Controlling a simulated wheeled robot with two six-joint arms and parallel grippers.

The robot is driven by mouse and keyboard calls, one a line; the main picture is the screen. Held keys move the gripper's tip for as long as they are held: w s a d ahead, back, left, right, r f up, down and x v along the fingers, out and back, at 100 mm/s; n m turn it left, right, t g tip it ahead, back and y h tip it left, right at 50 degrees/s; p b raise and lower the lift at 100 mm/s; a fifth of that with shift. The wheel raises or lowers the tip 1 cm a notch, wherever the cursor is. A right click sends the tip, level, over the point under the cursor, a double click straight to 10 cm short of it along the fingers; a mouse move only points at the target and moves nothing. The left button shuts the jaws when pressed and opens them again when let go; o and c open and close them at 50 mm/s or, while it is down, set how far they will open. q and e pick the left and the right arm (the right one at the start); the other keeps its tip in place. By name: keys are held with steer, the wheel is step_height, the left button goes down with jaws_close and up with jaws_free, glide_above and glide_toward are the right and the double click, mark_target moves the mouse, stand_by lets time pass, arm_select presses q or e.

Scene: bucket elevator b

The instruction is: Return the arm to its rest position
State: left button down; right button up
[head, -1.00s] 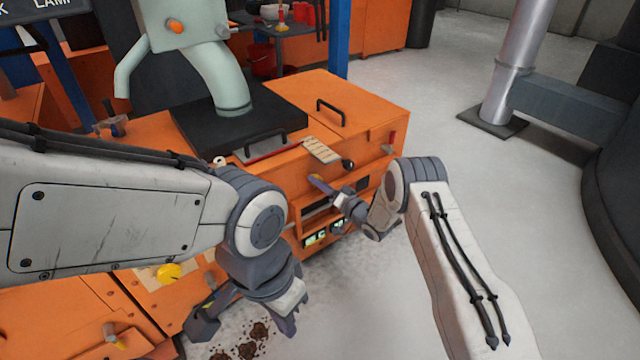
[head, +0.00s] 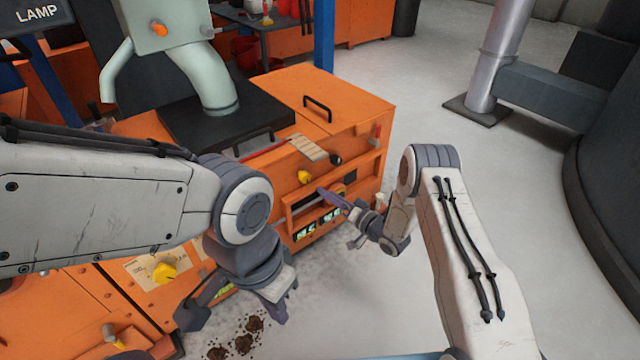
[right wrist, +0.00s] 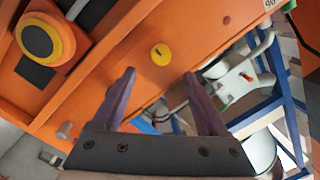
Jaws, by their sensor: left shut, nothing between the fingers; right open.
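My left arm comes in from the left in the head view, and its gripper (head: 284,306) points down and is shut with nothing visible in it. It hangs in front of the orange machine (head: 340,97), above the floor. My right arm comes up from the lower right, and its gripper (head: 345,222) points left toward the machine's front face. In the right wrist view the right gripper's two purple fingers (right wrist: 160,98) are spread apart and empty. They face an orange panel with a yellow round fitting (right wrist: 160,54) beyond the fingertips.
Brown clumps (head: 243,343) lie on the floor by the machine. A yellow knob (head: 164,272) sits on the lower orange panel. A grey pipe column (head: 498,60) stands at the back right. The floor right of the machine is clear.

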steer(key=shift+s+d, duration=0.35)
steer(key=shift+s, duration=0.05)
steer(key=w+a+r+n+g+h, duration=0.2)
steer(key=a+r+h, duration=0.25)
steer(key=r, duration=0.25)
steer(key=s+a+r+n+g+h, duration=0.2)
steer(key=s+a+r+g+h, duration=0.1)
steer(key=s+r, duration=0.35)
steer(key=s+d+r+n+g+h, duration=0.1)
steer(key=s+d+r+g, duration=0.15)
steer(key=s, duration=1.05)
steer(key=s+d+r+n+g+h, duration=0.1)
steer(key=s+r+n+g, duration=0.15)
steer(key=s, duration=0.95)
steer(key=s+d+r+n+g+h, duration=0.1)
steer(key=s+d+r+g, duration=0.2)
steer(key=s, duration=1)
step_height(320, 180, up, 35)
steer(key=w+a+p, duration=0.1)
steer(key=p, duration=3.4)
steer(key=shift+a+g+p, duration=0.25)
steer(key=shift+g+p, duration=0.05)
